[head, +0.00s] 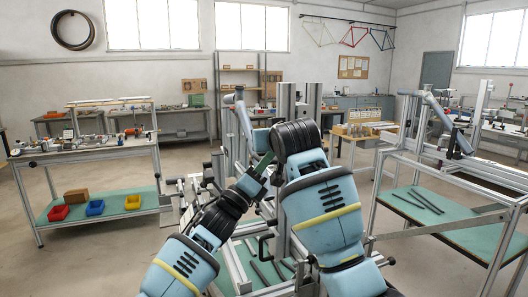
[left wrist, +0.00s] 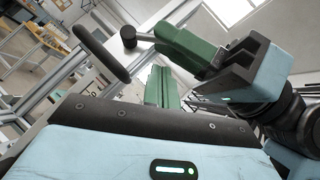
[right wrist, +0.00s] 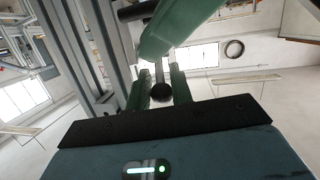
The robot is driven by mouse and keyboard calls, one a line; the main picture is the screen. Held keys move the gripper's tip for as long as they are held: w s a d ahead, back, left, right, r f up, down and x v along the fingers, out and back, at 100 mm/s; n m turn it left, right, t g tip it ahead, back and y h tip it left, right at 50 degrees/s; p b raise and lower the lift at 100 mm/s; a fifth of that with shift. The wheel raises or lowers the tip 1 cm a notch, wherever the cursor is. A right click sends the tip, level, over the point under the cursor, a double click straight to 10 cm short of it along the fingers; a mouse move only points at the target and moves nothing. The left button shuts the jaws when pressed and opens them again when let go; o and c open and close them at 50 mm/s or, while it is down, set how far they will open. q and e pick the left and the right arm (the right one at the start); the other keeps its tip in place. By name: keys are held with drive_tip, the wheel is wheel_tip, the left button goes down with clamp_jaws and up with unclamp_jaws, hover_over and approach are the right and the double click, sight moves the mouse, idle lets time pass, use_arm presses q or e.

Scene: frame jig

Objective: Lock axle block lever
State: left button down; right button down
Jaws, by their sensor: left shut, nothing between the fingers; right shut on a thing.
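The lever shows in the right wrist view as a thin grey rod ending in a round black knob (right wrist: 161,92); the knob also shows in the left wrist view (left wrist: 128,37). My right gripper (right wrist: 158,82) has its green fingers shut around the lever at the knob. In the head view my right forearm hides that hand. My left gripper (head: 257,180) is shut and empty, close beside the right one; its green fingers show in the left wrist view (left wrist: 162,86). I cannot make out the axle block behind my arms.
The aluminium frame jig (head: 285,105) stands upright around both hands. A dark elongated handle (left wrist: 102,45) is near my left fingers. A second jig (head: 440,150) stands at the right. A bench with coloured bins (head: 95,208) is at the left, with open floor between.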

use_arm(q)
drive_tip(key=shift+w+a+r, duration=0.15)
drive_tip(key=shift+w+r, duration=0.2)
drive_tip(key=shift+r, duration=0.2)
drive_tip(key=shift+w+a+r, duration=0.1)
drive_tip(key=shift+w+r, duration=0.25)
drive_tip(key=shift+r, duration=0.15)
use_arm(e)
drive_tip(key=shift+r, duration=0.1)
use_arm(q)
drive_tip(key=shift+w+a+r+n+y, duration=0.1)
drive_tip(key=shift+a+r+n+y, duration=0.15)
drive_tip(key=shift+r, duration=0.2)
drive_tip(key=shift+w+r+n+y, duration=0.1)
drive_tip(key=shift+r+n+y, duration=0.05)
drive_tip(key=shift+r+n, duration=0.25)
use_arm(e)
drive_tip(key=shift+s+a, duration=0.1)
drive_tip(key=shift+a, duration=0.05)
drive_tip(key=c, duration=1.5)
unclamp_jaws()
use_arm(q)
drive_tip(key=shift+d, duration=0.1)
use_arm(e)
drive_tip(key=shift+f, duration=0.25)
drive_tip(key=shift+d, duration=0.2)
